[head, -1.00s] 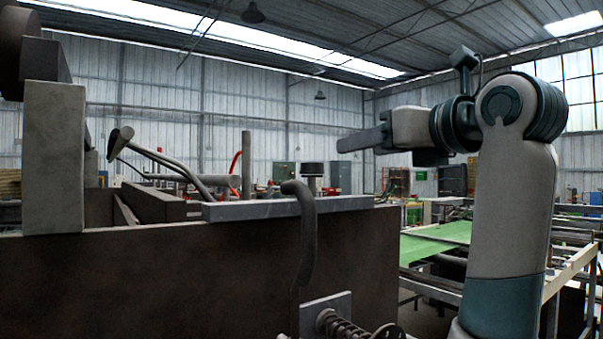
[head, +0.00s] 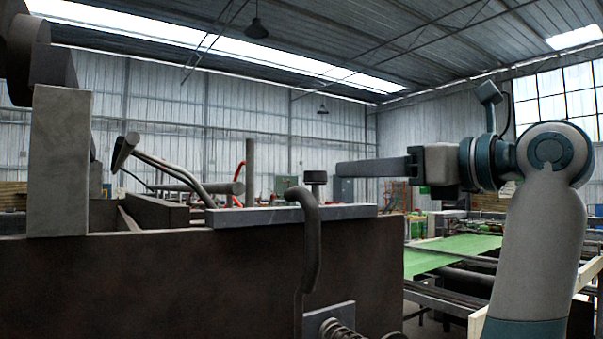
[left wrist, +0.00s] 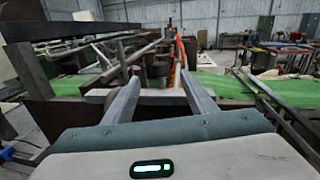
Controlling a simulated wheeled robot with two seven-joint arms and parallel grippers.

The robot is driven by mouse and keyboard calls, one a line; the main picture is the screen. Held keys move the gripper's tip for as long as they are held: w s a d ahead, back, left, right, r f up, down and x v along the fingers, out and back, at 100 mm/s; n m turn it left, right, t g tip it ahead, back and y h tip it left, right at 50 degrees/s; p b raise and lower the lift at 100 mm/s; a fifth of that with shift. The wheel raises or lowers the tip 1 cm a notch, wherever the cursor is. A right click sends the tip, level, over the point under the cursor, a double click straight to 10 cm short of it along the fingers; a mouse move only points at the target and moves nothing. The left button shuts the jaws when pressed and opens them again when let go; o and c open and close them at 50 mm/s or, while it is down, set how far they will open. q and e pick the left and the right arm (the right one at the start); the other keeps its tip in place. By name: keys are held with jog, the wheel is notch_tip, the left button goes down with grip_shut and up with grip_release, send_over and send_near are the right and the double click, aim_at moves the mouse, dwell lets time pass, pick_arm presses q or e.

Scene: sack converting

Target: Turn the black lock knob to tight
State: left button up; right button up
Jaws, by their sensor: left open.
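The black lock knob (head: 316,177) is a small dark cap on a short stem. It stands on the grey plate (head: 345,212) on top of the brown machine frame. My left gripper (head: 340,168) points left at the knob, its tip just right of it in the head view and about level with its top. The fingers look apart from the knob. In the left wrist view the gripper (left wrist: 158,80) is open and empty, with a dark shape seen between and beyond the fingers; I cannot tell for sure that it is the knob. My right gripper is not seen.
A bent dark lever (head: 308,235) rises in front of the plate. Angled bars (head: 165,165) and a grey upright block (head: 60,160) stand to the left. A green belt (head: 450,252) lies beyond on the right. The space above the knob looks clear.

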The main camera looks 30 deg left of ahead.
aim_at(322, 172)
pick_arm(q)
jog(key=x, duration=1)
jog(key=shift+w+a+p, duration=0.1)
jog(key=shift+p, duration=0.3)
jog(key=x, duration=0.3)
jog(key=shift+a, duration=0.35)
jog(key=shift+p+x, duration=0.35)
jog(key=shift+x, duration=0.5)
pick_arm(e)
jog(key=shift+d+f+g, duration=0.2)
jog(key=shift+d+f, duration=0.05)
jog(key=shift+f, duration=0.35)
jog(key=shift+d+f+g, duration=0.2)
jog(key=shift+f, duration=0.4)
pick_arm(q)
jog(key=shift+f, duration=0.1)
jog(key=c, duration=1.1)
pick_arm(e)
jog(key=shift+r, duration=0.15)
